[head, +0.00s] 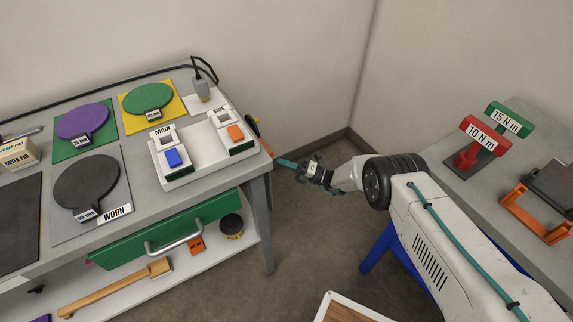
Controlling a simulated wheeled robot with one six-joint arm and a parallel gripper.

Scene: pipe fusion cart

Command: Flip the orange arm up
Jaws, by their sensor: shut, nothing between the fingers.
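My gripper (287,163) reaches left to the right edge of the cart. Its teal fingers are shut and hold nothing. A narrow orange piece (266,148) shows at the cart's right edge, just left of the fingertips. It slopes down and to the right. It may be the orange arm, but it is small and partly hidden, and I cannot tell whether the fingers touch it. A dark round part with yellow (253,124) sits just above it at the same edge.
A white switch box (184,178) with a blue and an orange rocker stands on the cart. Colored discs on square mats lie to its left. Below are a green drawer (130,243) and a shelf. The right bench (465,190) holds red and green torque tools and an orange bracket (533,218).

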